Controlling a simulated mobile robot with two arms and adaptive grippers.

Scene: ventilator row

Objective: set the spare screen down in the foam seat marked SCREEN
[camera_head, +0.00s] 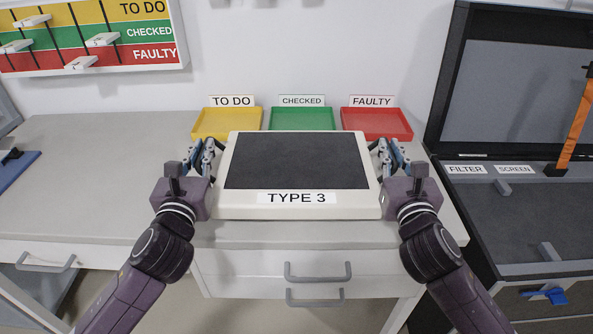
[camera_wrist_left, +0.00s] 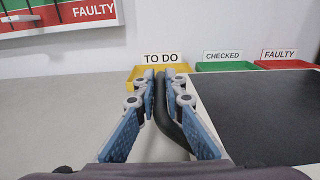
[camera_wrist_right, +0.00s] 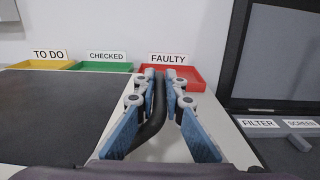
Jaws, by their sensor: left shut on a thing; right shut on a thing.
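The spare screen (camera_head: 297,161), a cream frame with a dark panel and a TYPE 3 label, is held between my two grippers above the front of the grey bench. My left gripper (camera_head: 207,150) is shut on a black side handle (camera_wrist_left: 166,112) at its left edge. My right gripper (camera_head: 385,152) is shut on the matching handle (camera_wrist_right: 152,122) at its right edge. The SCREEN label (camera_head: 514,169) is at the right, on the dark foam of an open case (camera_head: 535,215). The foam seat's full outline is not clear.
Yellow TO DO (camera_head: 208,123), green CHECKED (camera_head: 303,118) and red FAULTY (camera_head: 377,123) trays stand behind the screen. The case's raised lid (camera_head: 515,90), an orange strap (camera_head: 575,130) and a FILTER label (camera_head: 466,169) are at right. The bench's left side is mostly clear.

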